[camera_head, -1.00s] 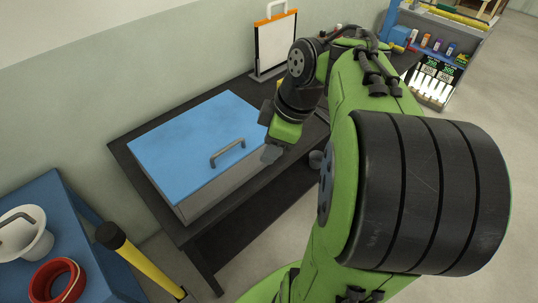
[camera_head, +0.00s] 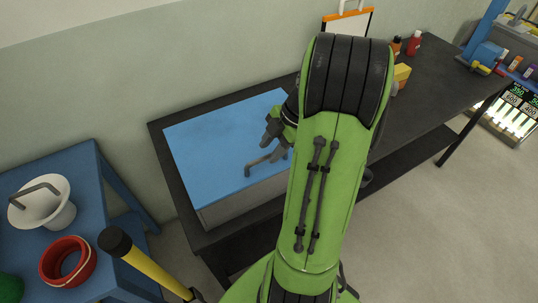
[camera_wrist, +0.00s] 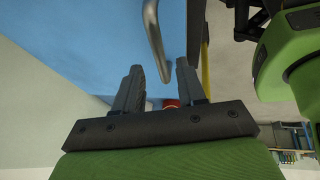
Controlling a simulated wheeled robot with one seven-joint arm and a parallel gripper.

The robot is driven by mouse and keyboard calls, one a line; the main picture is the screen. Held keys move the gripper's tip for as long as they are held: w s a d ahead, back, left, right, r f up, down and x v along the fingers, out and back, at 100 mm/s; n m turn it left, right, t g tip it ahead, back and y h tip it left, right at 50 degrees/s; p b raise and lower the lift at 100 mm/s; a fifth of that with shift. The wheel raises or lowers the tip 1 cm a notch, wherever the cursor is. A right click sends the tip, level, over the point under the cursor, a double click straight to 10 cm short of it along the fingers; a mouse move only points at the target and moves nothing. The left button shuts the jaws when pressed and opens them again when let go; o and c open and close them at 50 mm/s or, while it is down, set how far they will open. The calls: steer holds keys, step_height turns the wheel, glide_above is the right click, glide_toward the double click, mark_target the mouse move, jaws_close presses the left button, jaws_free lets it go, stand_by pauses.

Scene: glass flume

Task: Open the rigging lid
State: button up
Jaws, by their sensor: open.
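The rigging lid is the blue top (camera_head: 215,140) of a grey box (camera_head: 240,205) on the dark table; it lies flat and closed in the head view. Its grey bar handle (camera_head: 265,161) stands near the front edge. My gripper (camera_head: 275,140) is just over the lid beside the handle, partly hidden by my arm. In the wrist view, the open jaws (camera_wrist: 158,85) point toward the handle (camera_wrist: 155,42), which lies between and just beyond the fingertips, with the blue lid (camera_wrist: 100,35) behind. I cannot tell whether they touch.
A yellow post with a black top (camera_head: 145,265) stands between the tables. Bottles (camera_head: 414,42) and a yellow box (camera_head: 401,76) stand on the dark table (camera_head: 440,90) at right.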

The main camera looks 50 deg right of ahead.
steer(key=shift+x, duration=0.85)
steer(key=shift+s, duration=0.1)
jaws_close()
